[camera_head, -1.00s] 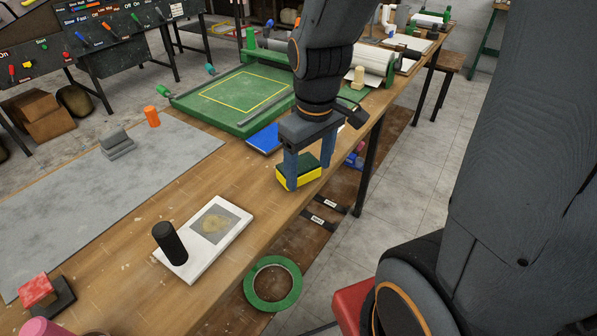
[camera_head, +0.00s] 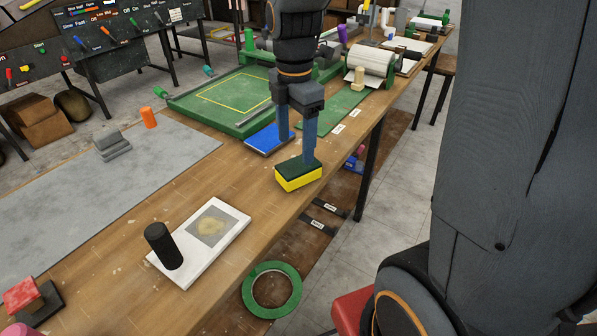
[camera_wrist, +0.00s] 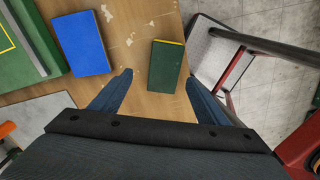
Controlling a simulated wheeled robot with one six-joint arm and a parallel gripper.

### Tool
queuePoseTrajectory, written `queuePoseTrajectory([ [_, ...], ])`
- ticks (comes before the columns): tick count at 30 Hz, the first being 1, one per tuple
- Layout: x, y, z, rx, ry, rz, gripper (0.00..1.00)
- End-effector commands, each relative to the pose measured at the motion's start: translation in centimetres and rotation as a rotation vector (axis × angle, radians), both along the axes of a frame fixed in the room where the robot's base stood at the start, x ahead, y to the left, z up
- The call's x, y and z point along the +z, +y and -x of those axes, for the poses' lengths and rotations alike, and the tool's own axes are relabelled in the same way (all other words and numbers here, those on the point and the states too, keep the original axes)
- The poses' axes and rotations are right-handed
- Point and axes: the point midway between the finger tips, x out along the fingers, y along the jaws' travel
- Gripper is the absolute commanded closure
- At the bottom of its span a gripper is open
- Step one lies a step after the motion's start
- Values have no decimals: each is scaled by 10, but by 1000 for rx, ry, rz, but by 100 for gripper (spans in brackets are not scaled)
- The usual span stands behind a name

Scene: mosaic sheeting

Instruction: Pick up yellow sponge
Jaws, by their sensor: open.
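The yellow sponge (camera_head: 299,181) has a dark green top and lies on the wooden workbench near its right edge. In the wrist view its green top (camera_wrist: 164,68) shows just ahead of the gap between my fingertips, with a thin yellow strip at the far end. My gripper (camera_head: 296,150) is open and empty. Its fingers point down behind the sponge in the head view. The right finger overlaps the sponge's back edge in the picture; I cannot tell whether they touch. In the wrist view the sponge is closer to the right finger, and my gripper (camera_wrist: 159,78) spans wider than it.
A blue block (camera_head: 268,139) lies behind the sponge, by a green board (camera_head: 225,104). A white tile (camera_head: 190,262) with a black cylinder (camera_head: 163,246) is nearer. A green ring (camera_head: 254,301) hangs beside the bench edge. Bare bench surrounds the sponge's left.

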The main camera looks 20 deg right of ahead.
Motion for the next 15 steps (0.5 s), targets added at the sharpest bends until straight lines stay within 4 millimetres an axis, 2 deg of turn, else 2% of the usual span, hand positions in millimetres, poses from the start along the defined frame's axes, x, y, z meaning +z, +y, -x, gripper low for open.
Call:
queuePoseTrajectory([
  [8, -27, -1, 4, -1, 4, 0, 31],
  [15, -59, -5, 9, -3, 5, 0, 31],
])
